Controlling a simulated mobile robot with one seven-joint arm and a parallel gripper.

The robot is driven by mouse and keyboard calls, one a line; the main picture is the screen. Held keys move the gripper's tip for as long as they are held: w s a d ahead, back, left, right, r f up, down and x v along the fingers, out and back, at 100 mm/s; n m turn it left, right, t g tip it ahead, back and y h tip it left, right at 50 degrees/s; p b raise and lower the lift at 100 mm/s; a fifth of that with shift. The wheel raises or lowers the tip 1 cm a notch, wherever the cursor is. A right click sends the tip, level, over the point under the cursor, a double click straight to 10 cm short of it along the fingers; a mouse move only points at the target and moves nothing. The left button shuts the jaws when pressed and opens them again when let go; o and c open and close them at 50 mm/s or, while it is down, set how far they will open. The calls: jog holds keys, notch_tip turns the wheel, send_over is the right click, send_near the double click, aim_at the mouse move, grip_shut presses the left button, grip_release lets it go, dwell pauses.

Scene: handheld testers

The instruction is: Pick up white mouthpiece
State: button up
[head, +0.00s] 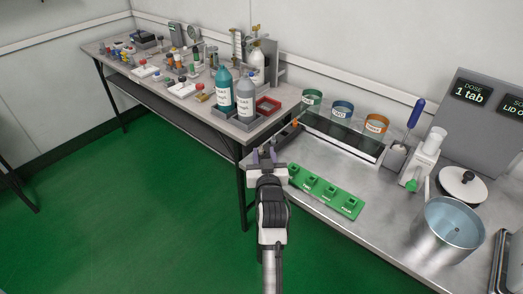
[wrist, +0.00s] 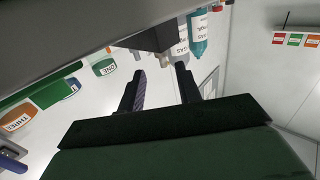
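I cannot clearly pick out the white mouthpiece. Small pale pieces lie among the testers on the left bench (head: 236,131), too small to tell apart. My gripper (head: 264,155) is over the near edge where the two benches meet, left of the green labelled block (head: 326,193). In the wrist view my gripper (wrist: 160,88) has its two dark fingers apart, with nothing visibly clamped between them. A small pale shape (wrist: 165,60) shows beyond the fingers beside a dark block; I cannot tell what it is.
A teal bottle (head: 224,92) and a grey bottle (head: 246,98) stand near the left bench's corner, beside a red tray (head: 268,106). Three labelled cups, including the orange-banded one (head: 376,124), stand behind a dark panel. A metal pot (head: 447,232) stands right. Green floor lies left.

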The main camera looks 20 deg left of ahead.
aim_at(261, 149)
jog(key=shift+a+f+p+x, duration=0.1)
jog(key=shift+p+x, duration=0.35)
jog(key=shift+x, duration=1.05)
jog(key=shift+a+f+p+x, duration=0.1)
jog(key=shift+p+x, duration=0.35)
jog(key=shift+x, duration=1.1)
jog(key=shift+s, duration=0.1)
grip_shut()
